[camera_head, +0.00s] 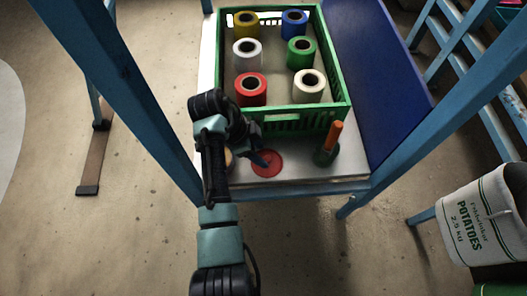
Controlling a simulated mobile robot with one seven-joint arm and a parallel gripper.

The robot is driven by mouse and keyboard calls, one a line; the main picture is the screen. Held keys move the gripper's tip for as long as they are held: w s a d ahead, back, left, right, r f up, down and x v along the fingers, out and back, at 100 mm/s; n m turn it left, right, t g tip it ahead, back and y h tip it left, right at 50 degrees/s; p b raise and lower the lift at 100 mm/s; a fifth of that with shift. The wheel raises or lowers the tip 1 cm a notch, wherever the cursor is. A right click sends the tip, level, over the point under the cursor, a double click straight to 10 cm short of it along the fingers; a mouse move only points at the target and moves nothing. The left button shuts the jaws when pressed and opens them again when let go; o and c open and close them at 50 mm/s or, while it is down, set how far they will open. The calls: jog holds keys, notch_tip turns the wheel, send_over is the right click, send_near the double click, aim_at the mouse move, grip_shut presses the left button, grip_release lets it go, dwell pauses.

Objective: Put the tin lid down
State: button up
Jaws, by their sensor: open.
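A flat, round red disc (270,168), which looks like the tin lid, lies on the pale metal table top (300,174) near its front edge. My gripper (259,159) is over the left part of the disc, pointing down at it. Its fingers are open and look small and dark here. I cannot tell whether they touch the disc. My wrist and forearm hide the table just left of the disc.
A green crate (345,104) behind holds several coloured rolls. A dark green base with an upright orange handle (334,134) stands right of the disc. A tan round thing (229,158) is partly hidden by my arm. A potato sack (482,222) is at the right.

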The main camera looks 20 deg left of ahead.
jog(key=p+v, duration=0.1)
jog(key=v, duration=0.3)
jog(key=shift+r, duration=0.1)
dwell(0.4)
